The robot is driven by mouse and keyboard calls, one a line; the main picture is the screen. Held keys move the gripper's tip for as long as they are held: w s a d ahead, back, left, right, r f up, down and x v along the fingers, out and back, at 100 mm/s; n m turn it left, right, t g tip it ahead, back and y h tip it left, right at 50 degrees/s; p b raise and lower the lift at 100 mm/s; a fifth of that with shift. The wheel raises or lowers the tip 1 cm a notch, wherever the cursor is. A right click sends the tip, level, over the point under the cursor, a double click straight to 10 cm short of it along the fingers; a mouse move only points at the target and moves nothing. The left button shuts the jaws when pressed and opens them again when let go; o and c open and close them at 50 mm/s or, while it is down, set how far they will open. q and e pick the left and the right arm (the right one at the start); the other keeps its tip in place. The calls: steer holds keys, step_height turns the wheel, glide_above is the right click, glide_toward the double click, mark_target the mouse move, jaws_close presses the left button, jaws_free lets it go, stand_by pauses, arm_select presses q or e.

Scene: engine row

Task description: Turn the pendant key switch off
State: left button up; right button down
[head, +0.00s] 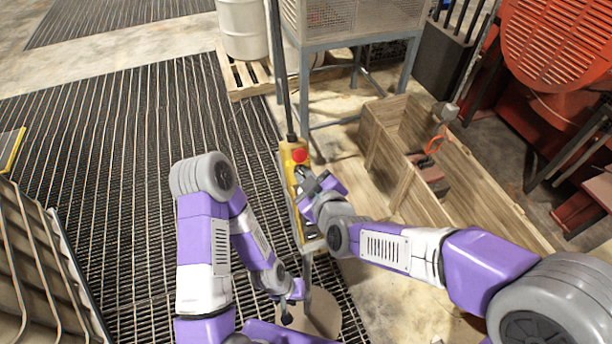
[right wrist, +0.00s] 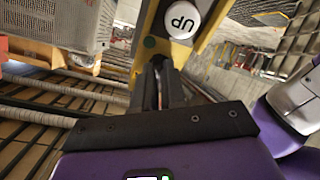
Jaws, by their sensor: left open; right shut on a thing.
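The yellow pendant (head: 289,158) hangs upright from a dark cable in the middle of the head view, with a red button (head: 299,155) near its top. In the right wrist view the yellow pendant face (right wrist: 144,58) shows a white button marked UP (right wrist: 182,18) and a small green dot. My right gripper (head: 303,176) is at the pendant's face, just below the red button. In the right wrist view its fingers (right wrist: 161,72) are closed on the pendant key, which they mostly hide; its angle cannot be told. My left gripper (head: 289,308) is low, open and empty, below the pendant.
A long wooden crate (head: 470,185) stands to the right, with orange machinery (head: 560,45) behind it. A wire-mesh box on a metal stand (head: 345,40) and a white drum (head: 243,28) are at the back. Dark ribbed matting (head: 110,130) covers the left floor.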

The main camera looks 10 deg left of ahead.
steer(key=c, duration=1.2)
jaws_free()
steer(key=shift+w, duration=0.1)
steer(key=v, duration=0.7)
steer(key=shift+s+d, duration=0.2)
steer(key=shift+s, duration=0.05)
